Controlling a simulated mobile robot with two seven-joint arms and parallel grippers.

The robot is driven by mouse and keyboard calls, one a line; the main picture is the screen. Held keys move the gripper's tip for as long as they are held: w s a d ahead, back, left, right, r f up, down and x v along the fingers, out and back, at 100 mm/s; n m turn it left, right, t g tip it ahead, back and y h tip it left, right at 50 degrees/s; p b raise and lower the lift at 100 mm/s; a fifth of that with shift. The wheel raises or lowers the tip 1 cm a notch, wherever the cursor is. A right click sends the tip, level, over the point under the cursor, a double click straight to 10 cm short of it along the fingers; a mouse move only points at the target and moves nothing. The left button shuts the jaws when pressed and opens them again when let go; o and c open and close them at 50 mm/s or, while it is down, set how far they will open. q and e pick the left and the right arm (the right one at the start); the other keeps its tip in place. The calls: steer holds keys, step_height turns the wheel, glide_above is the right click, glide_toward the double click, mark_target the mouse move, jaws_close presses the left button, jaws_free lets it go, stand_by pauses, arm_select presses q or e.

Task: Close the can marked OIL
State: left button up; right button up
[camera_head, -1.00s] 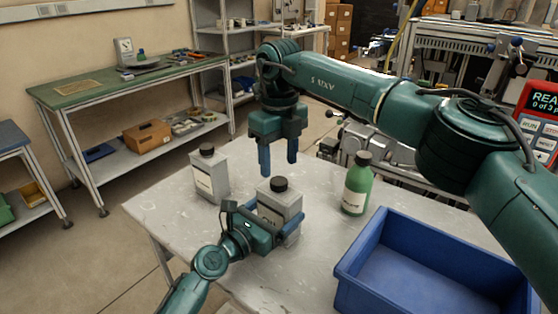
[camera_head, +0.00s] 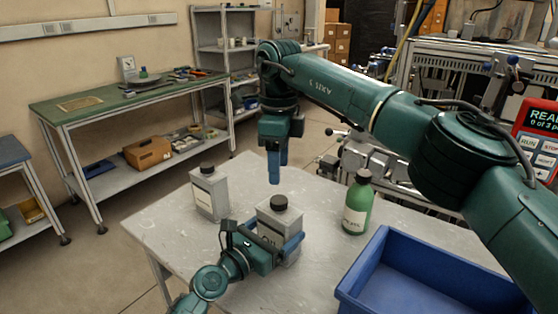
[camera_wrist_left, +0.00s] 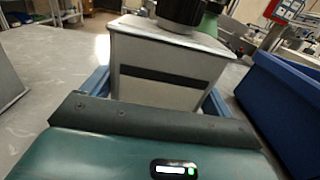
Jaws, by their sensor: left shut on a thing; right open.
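The grey can marked OIL (camera_head: 268,221) stands upright on the worktable (camera_head: 165,228), with a black cap (camera_head: 279,202) on top. I cannot tell whether the cap is tight. My left gripper (camera_head: 274,237) is shut around the can's body from the near side. In the left wrist view the can (camera_wrist_left: 165,75) sits between the blue fingers, and the cap (camera_wrist_left: 181,10) is cut off by the top edge. My right gripper (camera_head: 277,180) is open and empty, pointing down above the cap and apart from it. Its fingers nearly overlap in this view.
A second grey can (camera_head: 210,196) with a black cap stands left of the OIL can. A green bottle (camera_head: 357,206) with a dark cap stands to the right. A blue crate (camera_head: 371,262) fills the front right. The table's left part is clear.

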mark_target(279, 199)
steer(key=shift+f, duration=4)
steer(key=c, duration=1)
steer(key=o, duration=1.1)
step_height(279, 199, up, 12)
steer(key=shift+r, duration=0.1)
